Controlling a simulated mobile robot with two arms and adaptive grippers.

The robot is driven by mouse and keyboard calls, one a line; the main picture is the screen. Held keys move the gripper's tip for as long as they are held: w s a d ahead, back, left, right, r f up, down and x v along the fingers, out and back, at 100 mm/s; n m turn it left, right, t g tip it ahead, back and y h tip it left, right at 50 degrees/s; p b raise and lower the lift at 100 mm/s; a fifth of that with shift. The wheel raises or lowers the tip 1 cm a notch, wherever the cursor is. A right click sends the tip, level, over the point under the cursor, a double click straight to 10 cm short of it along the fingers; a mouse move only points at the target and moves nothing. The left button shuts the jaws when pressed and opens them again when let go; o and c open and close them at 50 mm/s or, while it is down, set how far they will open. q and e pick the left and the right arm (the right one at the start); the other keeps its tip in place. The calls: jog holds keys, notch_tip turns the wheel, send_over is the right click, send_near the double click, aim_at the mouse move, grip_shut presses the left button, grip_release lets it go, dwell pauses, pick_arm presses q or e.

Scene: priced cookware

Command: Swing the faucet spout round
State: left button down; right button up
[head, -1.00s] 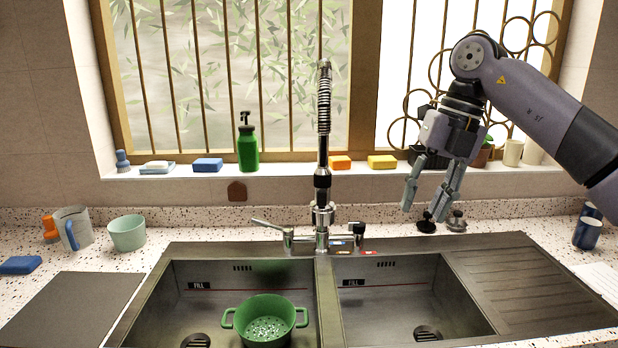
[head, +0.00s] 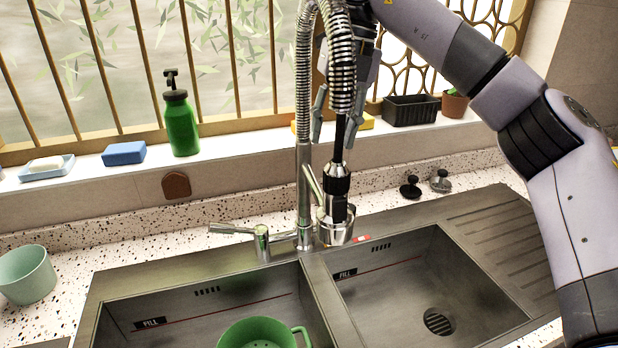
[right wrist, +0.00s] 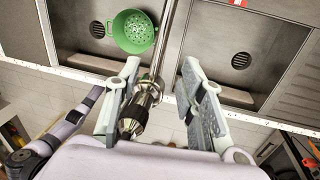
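The tall chrome faucet stands behind the divider of the double sink (head: 312,275). Its spring-wrapped spout (head: 341,75) arches over and hangs to a black-and-chrome spray head (head: 337,185), low and just right of the upright pipe (head: 303,195). My right gripper (head: 334,138) is at the hanging spout, partly hidden behind it, fingers pointing down. In the right wrist view its fingers (right wrist: 161,63) are spread apart, with the faucet's metal length (right wrist: 178,30) showing between them. Whether either finger touches it I cannot tell. My left gripper is out of view.
A green colander (head: 258,334) sits in the left basin; the right basin is empty. A green soap bottle (head: 181,125), blue sponge (head: 124,153) and black planter (head: 411,109) line the sill. A lever handle (head: 235,229) sticks out left of the faucet. Two stoppers (head: 410,187) lie behind the sink.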

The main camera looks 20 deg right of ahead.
aim_at(320, 191)
jog(key=f, duration=0.3)
jog(key=a+f, duration=0.1)
jog(key=f, duration=0.3)
jog(key=a+f+p, duration=0.1)
jog(key=f, duration=0.3)
jog(key=shift+s, duration=0.25)
jog(key=shift+c, duration=0.5)
grip_shut()
